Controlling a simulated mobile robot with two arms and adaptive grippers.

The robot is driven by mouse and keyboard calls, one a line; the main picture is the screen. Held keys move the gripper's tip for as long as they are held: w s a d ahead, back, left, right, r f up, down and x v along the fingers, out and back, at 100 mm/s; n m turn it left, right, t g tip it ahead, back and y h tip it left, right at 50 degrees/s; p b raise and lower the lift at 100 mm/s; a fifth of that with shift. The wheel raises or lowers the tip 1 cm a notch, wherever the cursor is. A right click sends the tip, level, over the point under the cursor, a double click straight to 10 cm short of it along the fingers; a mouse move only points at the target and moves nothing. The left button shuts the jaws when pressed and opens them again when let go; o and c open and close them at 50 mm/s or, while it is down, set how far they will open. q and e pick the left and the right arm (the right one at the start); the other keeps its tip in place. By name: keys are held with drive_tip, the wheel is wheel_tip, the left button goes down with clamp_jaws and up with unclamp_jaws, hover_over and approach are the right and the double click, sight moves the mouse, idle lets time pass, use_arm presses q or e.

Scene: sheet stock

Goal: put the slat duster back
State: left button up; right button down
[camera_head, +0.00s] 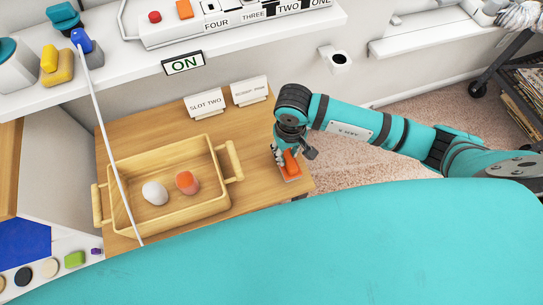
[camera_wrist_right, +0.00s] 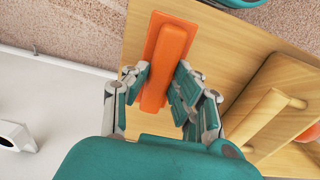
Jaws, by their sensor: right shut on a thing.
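An orange bar-like thing on a flat orange base (camera_head: 291,165) is at the right end of the wooden table (camera_head: 250,125). It also shows in the right wrist view (camera_wrist_right: 158,92), against the wood. Nothing on it names it, so I cannot tell for sure that it is the slat duster. My right gripper (camera_head: 283,154) comes down over it from above. In the right wrist view its fingers (camera_wrist_right: 160,84) are shut on the raised bar, one on each side. Whether the base touches the tabletop is hard to tell. My left gripper is not in view.
A wooden tray (camera_head: 210,212) with a white egg-like thing (camera_head: 155,193) and an orange-and-pink one (camera_head: 187,182) stands left of my right gripper. Label cards, one reading SLOT TWO (camera_head: 206,103), stand behind.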

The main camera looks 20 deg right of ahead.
drive_tip(key=a, duration=0.2)
drive_tip(key=w+a, duration=0.1)
drive_tip(key=a, duration=0.1)
drive_tip(key=shift+f, duration=0.35)
wheel_tip(320, 180, down, 3)
drive_tip(key=shift+f+b, duration=0.2)
drive_tip(key=shift+b, duration=1)
drive_tip(key=shift+r, duration=0.1)
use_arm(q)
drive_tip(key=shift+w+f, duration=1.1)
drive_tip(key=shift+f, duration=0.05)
use_arm(e)
drive_tip(key=c, duration=1.1)
unclamp_jaws()
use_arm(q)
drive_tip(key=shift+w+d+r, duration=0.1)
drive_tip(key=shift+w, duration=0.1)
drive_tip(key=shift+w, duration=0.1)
